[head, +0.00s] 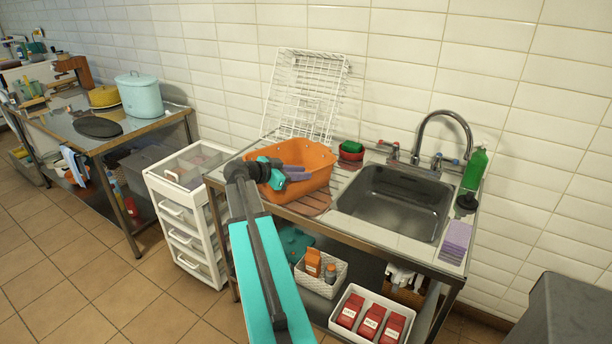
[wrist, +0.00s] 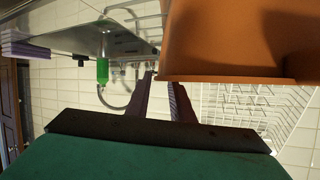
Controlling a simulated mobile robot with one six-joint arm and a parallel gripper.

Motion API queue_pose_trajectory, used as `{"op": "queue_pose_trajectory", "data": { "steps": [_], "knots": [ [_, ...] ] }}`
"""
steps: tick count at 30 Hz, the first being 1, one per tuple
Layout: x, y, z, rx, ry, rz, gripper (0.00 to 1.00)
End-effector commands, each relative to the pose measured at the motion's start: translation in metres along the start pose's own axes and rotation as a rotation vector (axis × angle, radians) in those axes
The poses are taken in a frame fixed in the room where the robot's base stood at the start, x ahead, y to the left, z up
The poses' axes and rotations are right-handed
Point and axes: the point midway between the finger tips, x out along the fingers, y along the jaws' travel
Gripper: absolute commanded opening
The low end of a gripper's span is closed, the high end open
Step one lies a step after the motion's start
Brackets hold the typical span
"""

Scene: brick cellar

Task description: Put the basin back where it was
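The orange basin (head: 318,192) stands upright on the drainboard left of the sink (head: 395,205). In the wrist view, which is upside down, the basin (wrist: 215,45) fills the upper right. My gripper (head: 296,173) is at the basin's rim in the head view. In the wrist view, my gripper (wrist: 162,90) shows two purplish fingers with a narrow gap between them. The basin's rim end lies at that gap and covers the tip of the right finger. I cannot tell whether the fingers clamp the rim.
A white wire rack (head: 308,95) leans on the wall behind the basin. A red and green item (head: 351,150), the curved tap (head: 440,115) and a green soap bottle (head: 475,168) stand nearby. A white drawer unit (head: 190,225) is on the left; baskets (head: 322,285) sit below.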

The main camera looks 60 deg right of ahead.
Motion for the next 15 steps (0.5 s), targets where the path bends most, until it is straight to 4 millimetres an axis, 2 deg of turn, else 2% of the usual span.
{"op": "queue_pose_trajectory", "data": {
  "steps": [9, 15],
  "knots": [
    [-0.053, 0.0, 0.002, 0.002, 0.0, -0.002, 0.21],
    [-0.076, 0.0, 0.001, 0.001, 0.001, -0.001, 0.21]
  ]
}}
